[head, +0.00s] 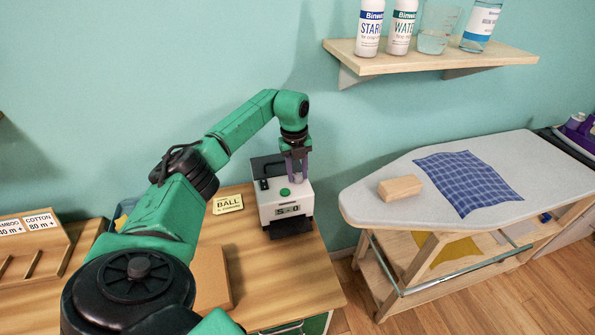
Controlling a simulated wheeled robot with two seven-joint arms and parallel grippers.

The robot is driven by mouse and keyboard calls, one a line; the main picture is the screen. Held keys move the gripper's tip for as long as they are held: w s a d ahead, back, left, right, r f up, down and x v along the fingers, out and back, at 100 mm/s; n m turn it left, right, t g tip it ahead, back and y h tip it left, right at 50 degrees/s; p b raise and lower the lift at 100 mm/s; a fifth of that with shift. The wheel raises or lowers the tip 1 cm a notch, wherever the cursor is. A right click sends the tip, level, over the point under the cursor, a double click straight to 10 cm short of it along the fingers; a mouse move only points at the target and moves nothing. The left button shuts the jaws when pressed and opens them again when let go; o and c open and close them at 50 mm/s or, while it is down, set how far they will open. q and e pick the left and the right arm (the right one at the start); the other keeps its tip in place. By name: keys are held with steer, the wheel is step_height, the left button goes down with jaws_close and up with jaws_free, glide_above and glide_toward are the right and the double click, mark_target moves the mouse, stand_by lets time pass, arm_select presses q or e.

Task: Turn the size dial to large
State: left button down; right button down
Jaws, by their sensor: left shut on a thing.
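A small white machine (285,202) stands near the right end of the wooden table. It has a green round button (284,192) on top, a dark back part and a dark panel with pale characters on its front, too small to read surely. My left gripper (296,175) points down at the top of this machine, behind and right of the green button. It is shut on a small part there, likely the size dial, which the fingers hide. The dial's setting cannot be seen. My right gripper is not in view.
A yellow card marked BALL (228,204) lies left of the machine. A wooden rack (32,250) with labels is at far left. At right, an ironing board (375,205) holds a blue checked cloth (468,182) and wooden block (400,187). A wall shelf (440,60) carries bottles.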

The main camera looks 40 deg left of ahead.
arm_select(q)
steer(key=m, duration=0.3)
steer(key=shift+r+m+p, duration=0.1)
steer(key=shift+m+p, duration=0.2)
steer(key=shift+p, duration=0.05)
steer(key=m, duration=0.3)
steer(key=shift+m, duration=0.3)
steer(key=m, duration=0.4)
steer(key=shift+w, duration=0.1)
steer(key=shift+a+m+g, duration=0.1)
steer(key=shift+m+g, duration=0.2)
steer(key=shift+m, duration=1.9)
steer(key=c, duration=0.5)
jaws_free()
steer(key=shift+r, duration=0.1)
